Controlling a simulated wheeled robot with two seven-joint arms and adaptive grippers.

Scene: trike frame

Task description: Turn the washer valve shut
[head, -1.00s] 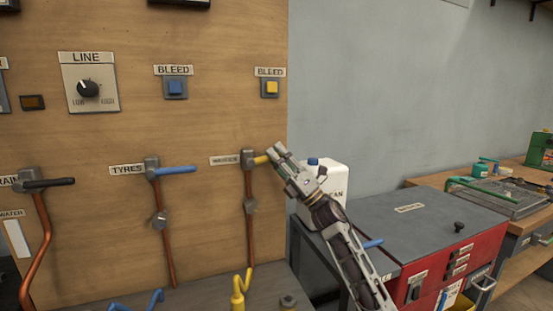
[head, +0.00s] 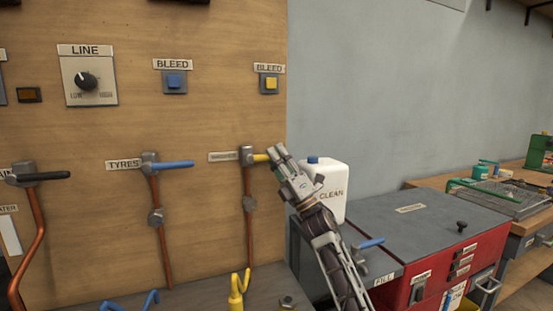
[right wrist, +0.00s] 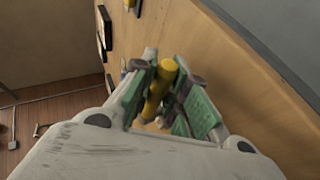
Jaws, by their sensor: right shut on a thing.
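The washer valve (head: 248,156) is on the wooden board, above a copper pipe, beside a small label (head: 223,156) too blurred to read surely. Its yellow lever (head: 261,158) points to the right, about level. My right gripper (head: 276,157) is shut on the outer end of this lever. In the right wrist view the yellow lever (right wrist: 158,88) lies between the green-padded fingers (right wrist: 163,100). My left gripper is not in view.
The tyres valve (head: 150,164) with a blue lever is to the left, and a black-levered valve (head: 24,174) is farther left. A white CLEAN jug (head: 330,190) and a red washer cabinet (head: 455,265) stand close to my right arm. BLEED buttons (head: 269,84) are above.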

